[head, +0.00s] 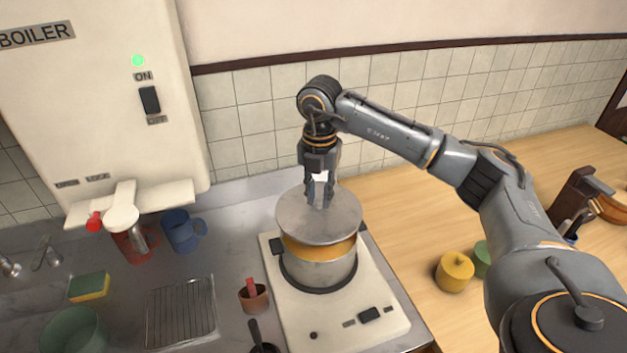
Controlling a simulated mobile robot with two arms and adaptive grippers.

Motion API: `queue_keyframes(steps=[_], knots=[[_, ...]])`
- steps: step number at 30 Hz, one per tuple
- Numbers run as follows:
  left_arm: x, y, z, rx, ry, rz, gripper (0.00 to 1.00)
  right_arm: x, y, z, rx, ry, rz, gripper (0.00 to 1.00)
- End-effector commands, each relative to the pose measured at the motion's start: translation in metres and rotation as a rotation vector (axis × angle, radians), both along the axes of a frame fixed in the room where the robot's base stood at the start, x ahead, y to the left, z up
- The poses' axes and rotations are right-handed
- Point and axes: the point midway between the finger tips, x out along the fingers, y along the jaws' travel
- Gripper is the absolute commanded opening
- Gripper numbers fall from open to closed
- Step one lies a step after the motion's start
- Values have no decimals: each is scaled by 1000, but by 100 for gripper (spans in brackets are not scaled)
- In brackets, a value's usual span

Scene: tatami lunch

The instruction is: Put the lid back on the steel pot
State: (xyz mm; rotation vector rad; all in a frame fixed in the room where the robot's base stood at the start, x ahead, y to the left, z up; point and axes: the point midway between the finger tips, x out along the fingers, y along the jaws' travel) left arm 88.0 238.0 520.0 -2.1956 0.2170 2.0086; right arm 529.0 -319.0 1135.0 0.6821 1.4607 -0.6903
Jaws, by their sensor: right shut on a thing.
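The steel pot (318,272) stands on the white hob near the middle of the head view, with orange-yellow contents showing under the lid's front edge. The round grey lid (300,222) is over the pot, set toward the back, and a gap shows between it and the pot's front rim. My right gripper (320,198) comes down from above and is shut on the lid at its centre, where its knob is mostly hidden by the fingers. I cannot tell whether the lid touches the pot's back rim. My left gripper is not in view.
The white hob (375,345) has a knob and switches at its front. A brown cup (252,300), a wire rack (182,312), a sponge (89,287) and red and blue mugs (181,232) stand to the left. Yellow (455,272) and green pots stand on the wooden counter at right.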

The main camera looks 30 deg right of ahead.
Motion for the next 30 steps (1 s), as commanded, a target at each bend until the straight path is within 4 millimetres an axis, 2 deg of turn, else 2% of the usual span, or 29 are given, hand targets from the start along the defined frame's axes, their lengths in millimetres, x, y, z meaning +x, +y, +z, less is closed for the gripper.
queue_keyframes(steps=[4, 11, 30], knots=[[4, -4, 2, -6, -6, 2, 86, 3, -5, 3, 2, 0, -122, 0], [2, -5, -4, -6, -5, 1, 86, 3, -6, -4, 1, 1, -145, 0], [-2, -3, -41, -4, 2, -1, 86, 3, -6, -59, 1, 1, -142, 0]])
